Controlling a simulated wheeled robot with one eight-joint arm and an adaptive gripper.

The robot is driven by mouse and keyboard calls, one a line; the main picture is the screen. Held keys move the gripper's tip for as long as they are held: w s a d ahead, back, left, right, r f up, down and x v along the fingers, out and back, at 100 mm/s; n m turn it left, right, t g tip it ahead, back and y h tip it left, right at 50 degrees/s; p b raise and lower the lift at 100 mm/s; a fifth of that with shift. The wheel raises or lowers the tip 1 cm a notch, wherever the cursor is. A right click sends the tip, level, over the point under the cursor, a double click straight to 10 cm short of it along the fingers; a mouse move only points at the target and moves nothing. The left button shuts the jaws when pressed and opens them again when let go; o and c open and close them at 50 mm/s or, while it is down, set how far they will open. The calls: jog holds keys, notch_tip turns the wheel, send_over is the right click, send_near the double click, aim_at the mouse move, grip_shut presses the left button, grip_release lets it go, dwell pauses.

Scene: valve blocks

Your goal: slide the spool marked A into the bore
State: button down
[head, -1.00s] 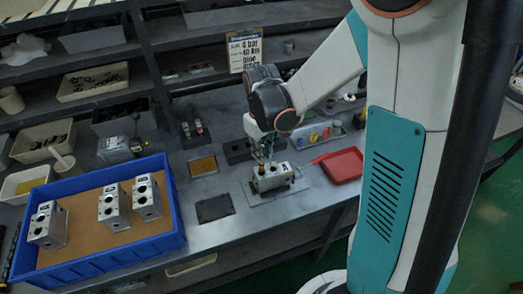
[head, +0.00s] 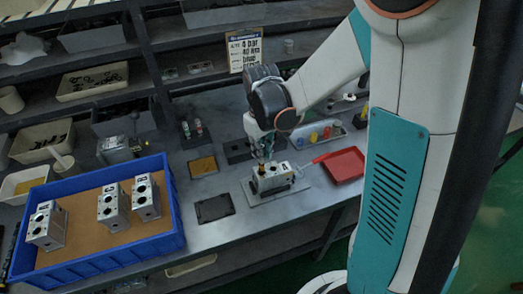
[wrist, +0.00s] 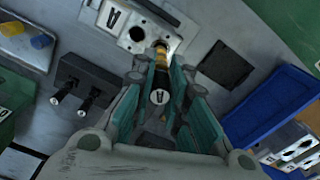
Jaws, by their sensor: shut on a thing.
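In the head view my gripper (head: 262,148) is directly above the block (head: 274,180), which sits on a plate on the bench. The spool is mostly hidden there.
A blue tray (head: 176,190) with three similar blocks stands at the left. A red tray (head: 344,163) lies right of the block. A dark pad (head: 214,208) lies left of it. A dark holder with two pins (wrist: 85,82) shows in the wrist view.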

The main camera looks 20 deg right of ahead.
aim_at(261, 166)
jog(key=shift+f+b, duration=3.35)
jog(key=shift+f, duration=0.55)
jog(key=c, duration=1.5)
grip_release()
jog(key=shift+r, duration=0.1)
notch_tip(261, 166, up, 12)
jog(key=shift+f, duration=0.1)
jog(key=s+r+m+t, duration=0.1)
jog(key=s+r+t, duration=0.1)
jog(key=s, duration=0.3)
jog(key=s+r+m+t, duration=0.1)
jog(key=s+r+t, duration=0.1)
jog(key=s, duration=0.3)
jog(key=s+r+m+t, duration=0.1)
jog(key=s+r+t, duration=0.1)
jog(key=s, duration=0.3)
jog(key=shift+m+t, duration=0.4)
jog(key=shift+t, duration=0.1)
